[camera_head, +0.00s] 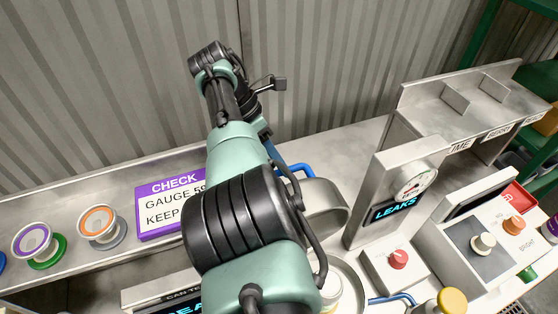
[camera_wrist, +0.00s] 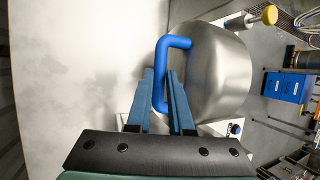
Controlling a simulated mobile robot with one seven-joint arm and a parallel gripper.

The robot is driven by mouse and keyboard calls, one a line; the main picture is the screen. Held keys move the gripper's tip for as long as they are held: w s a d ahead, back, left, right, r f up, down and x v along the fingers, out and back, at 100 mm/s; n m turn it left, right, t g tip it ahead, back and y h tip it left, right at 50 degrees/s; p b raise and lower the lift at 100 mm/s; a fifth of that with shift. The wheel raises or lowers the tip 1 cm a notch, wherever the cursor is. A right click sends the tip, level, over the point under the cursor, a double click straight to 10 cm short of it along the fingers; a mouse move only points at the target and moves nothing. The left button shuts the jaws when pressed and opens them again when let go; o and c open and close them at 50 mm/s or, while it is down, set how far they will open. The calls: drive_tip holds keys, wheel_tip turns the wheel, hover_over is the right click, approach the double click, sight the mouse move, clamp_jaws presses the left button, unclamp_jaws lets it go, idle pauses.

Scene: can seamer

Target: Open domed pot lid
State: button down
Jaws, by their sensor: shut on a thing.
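The domed pot lid (camera_wrist: 217,72) is smooth bare metal and fills the upper middle of the wrist view. Its blue bar handle (camera_wrist: 160,80) stands between the two blue fingers of my gripper (camera_wrist: 164,88), which is shut on it. In the head view the handle (camera_head: 296,168) and part of the lid (camera_head: 327,200) show just right of my arm. The lid appears tilted up behind a round metal rim (camera_head: 353,280). My arm hides most of the gripper and much of the pot in that view.
A gauge panel reading LEAKS (camera_head: 398,192) stands close right of the lid. A box with a red knob (camera_head: 398,258) and a yellow knob (camera_head: 452,300) are nearer right. A purple CHECK sign (camera_head: 160,208) lies left of my arm. The corrugated wall is behind.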

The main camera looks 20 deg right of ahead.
drive_tip(key=c, duration=0.8)
unclamp_jaws()
drive_tip(key=shift+s+f, duration=0.25)
drive_tip(key=shift+s, duration=0.05)
drive_tip(key=shift+w, duration=0.1)
drive_tip(key=shift+r, duration=0.1)
drive_tip(key=shift+r, duration=0.5)
wheel_tip(320, 180, up, 7)
drive_tip(key=p, duration=0.5)
drive_tip(key=shift+r, duration=0.2)
drive_tip(key=shift+r+p, duration=0.75)
drive_tip(key=shift+p, duration=0.1)
